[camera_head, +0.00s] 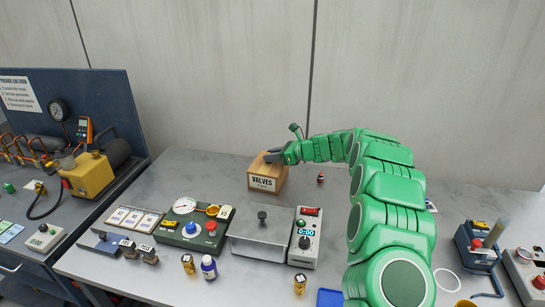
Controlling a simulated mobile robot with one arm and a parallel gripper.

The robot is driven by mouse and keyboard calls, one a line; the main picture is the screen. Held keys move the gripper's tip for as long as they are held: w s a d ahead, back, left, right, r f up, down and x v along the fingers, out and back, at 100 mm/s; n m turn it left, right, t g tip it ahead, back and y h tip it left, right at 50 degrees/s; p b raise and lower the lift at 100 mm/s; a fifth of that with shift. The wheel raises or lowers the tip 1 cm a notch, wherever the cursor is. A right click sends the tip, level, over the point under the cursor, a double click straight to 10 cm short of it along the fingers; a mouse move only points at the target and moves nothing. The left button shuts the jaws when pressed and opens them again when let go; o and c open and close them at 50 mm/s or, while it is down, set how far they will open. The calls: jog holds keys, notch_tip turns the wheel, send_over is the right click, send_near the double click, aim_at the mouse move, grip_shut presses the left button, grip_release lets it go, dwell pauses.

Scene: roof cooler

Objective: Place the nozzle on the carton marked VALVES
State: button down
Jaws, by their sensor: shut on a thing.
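The carton marked VALVES (263,184) is a small brown box with a white label, standing upright near the back of the grey table. My gripper (273,156) has dark fingers and reaches in from the right, at the carton's top. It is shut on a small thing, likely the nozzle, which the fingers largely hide. I cannot tell whether that thing touches the carton's top. My green arm covers part of the table on the right.
A grey metal box with a lid knob (262,235), a white timer unit (305,238) and a green gauge panel (194,228) stand in front of the carton. A small dark red bottle (320,178) stands right of it. The table left of the carton is clear.

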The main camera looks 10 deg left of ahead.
jog(key=shift+f, duration=0.3)
jog(key=c, duration=0.9)
grip_release()
jog(key=shift+d+r, duration=0.15)
jog(key=shift+r, duration=0.05)
jog(key=v, duration=1.1)
jog(key=shift+s+d, duration=0.1)
jog(key=shift+d, duration=0.25)
jog(key=shift+r, duration=0.1)
